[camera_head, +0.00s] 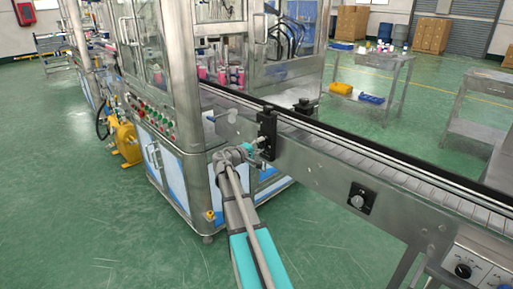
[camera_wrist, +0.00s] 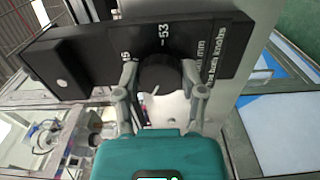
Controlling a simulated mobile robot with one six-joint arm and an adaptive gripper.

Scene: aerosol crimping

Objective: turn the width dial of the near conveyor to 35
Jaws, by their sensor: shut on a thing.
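The width dial is a round black knob (camera_wrist: 158,74) on a black block (camera_wrist: 85,60) with white print, including "53" and "mm" and a partly covered number at left. A short white line shows on the knob's lower part; I cannot tell which value it marks. My gripper (camera_wrist: 160,92) is shut on the knob, one grey finger on each side. In the head view the black block (camera_head: 267,128) is fixed to the near side of the conveyor (camera_head: 330,165), and my gripper (camera_head: 259,147) reaches it from the left. The knob itself is mostly hidden there.
Another black dial (camera_head: 361,198) sits on the conveyor's side further right, above a control box (camera_head: 478,270) with knobs. The glazed machine (camera_head: 180,110) stands close at left. A steel table (camera_head: 375,70) stands behind. Green floor at lower left is clear.

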